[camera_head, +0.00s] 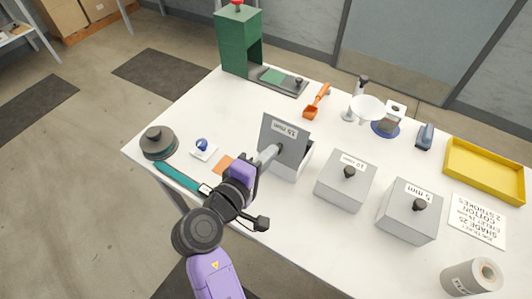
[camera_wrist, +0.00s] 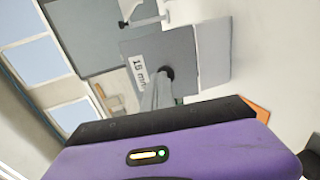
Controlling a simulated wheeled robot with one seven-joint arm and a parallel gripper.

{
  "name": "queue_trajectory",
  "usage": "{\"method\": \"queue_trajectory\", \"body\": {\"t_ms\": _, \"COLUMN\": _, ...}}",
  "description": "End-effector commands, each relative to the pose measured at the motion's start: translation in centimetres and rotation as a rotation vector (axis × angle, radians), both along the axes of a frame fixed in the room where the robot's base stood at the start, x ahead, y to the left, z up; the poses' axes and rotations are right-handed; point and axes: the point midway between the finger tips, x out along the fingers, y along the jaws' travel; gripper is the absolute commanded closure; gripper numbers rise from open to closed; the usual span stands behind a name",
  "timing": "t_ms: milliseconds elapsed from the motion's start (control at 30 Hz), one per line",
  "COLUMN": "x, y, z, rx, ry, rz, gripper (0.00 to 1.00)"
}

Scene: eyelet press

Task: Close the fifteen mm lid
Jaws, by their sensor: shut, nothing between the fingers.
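The grey fifteen mm lid (camera_head: 283,138) stands raised, tilted steeply up, on its open box (camera_head: 297,166). Its "15 mm" label and dark knob face my arm. My gripper (camera_head: 274,150) is shut and empty, its fingertips at the lid's face by the knob. In the wrist view the lid (camera_wrist: 185,46) shows its label and dark knob just beyond my gripper (camera_wrist: 158,82). Whether the fingers touch the knob or lid, I cannot tell. The lid and my gripper hide most of the box's inside.
To the right, the 10 mm box (camera_head: 342,187) and 5 mm box (camera_head: 405,222) have their lids down. The green press (camera_head: 238,45) stands at the back left.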

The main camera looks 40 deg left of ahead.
Motion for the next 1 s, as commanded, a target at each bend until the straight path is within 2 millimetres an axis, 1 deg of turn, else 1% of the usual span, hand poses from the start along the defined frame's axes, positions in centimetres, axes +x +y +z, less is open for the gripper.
{"method": "queue_trajectory", "body": {"t_ms": 33, "x": 0.5, "y": -0.1, "z": 0.6, "rx": -0.001, "ry": 0.0, "rz": -0.004, "gripper": 1.0}}
{"method": "queue_trajectory", "body": {"t_ms": 400, "x": 3.6, "y": 0.5, "z": 1.0, "rx": 0.002, "ry": -0.003, "rz": -0.003, "gripper": 1.0}}
{"method": "queue_trajectory", "body": {"t_ms": 867, "x": 7.3, "y": 1.1, "z": 0.6, "rx": 0.0, "ry": -0.002, "rz": -0.002, "gripper": 1.0}}
{"method": "queue_trajectory", "body": {"t_ms": 1000, "x": 8.0, "y": 1.3, "z": 0.3, "rx": -0.011, "ry": 0.081, "rz": -0.001, "gripper": 1.0}}
